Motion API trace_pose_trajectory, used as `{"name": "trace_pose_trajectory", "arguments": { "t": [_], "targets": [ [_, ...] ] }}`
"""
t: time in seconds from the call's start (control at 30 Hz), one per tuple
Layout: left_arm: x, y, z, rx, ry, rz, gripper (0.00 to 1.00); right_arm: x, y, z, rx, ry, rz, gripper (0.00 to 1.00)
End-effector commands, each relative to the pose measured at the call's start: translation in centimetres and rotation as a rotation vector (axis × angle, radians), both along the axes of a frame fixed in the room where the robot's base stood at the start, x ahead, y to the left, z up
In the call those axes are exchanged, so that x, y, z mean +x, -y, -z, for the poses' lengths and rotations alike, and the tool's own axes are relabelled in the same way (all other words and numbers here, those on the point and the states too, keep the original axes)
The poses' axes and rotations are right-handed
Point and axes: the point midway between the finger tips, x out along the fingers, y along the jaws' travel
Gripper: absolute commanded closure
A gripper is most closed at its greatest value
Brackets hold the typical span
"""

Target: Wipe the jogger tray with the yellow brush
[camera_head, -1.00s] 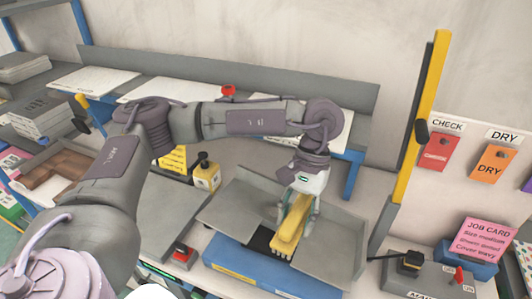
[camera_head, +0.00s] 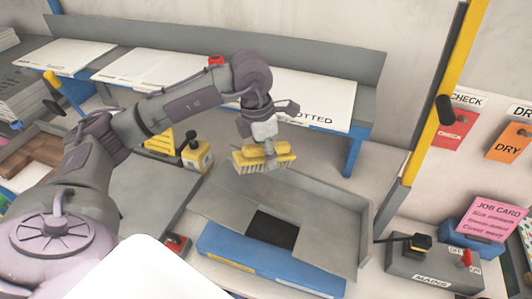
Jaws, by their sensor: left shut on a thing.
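The yellow brush (camera_head: 248,159) with pale bristles is held level in the air by my left gripper (camera_head: 268,146), which is shut on it. The brush is above the back left part of the jogger tray, with its bristles facing down and apart from the tray floor. The jogger tray (camera_head: 325,225) is a grey, walled, tilted tray on a blue base (camera_head: 258,270), with a dark square opening (camera_head: 272,229) near its front. My right gripper is not in view.
A yellow box with a black knob (camera_head: 196,156) stands left of the tray, and a red button box (camera_head: 177,244) at its front left. A grey mains switch box (camera_head: 433,267) stands on the right. A yellow and black post (camera_head: 437,100) rises behind it. Papers lie on the back shelf.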

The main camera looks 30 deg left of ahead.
Motion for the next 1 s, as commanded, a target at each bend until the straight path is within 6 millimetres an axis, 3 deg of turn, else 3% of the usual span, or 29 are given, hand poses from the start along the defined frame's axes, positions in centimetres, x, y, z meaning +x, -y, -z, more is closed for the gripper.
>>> {"name": "trace_pose_trajectory", "arguments": {
  "t": [0.7, 1.0],
  "targets": [
    [-1.5, -0.6, 5.5, 0.0, -0.004, -0.01, 0.93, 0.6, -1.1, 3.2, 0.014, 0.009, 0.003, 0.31],
    [-1.6, -0.6, 5.8, 0.0, -0.006, -0.008, 0.93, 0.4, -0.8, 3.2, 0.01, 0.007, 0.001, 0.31]
  ]
}}
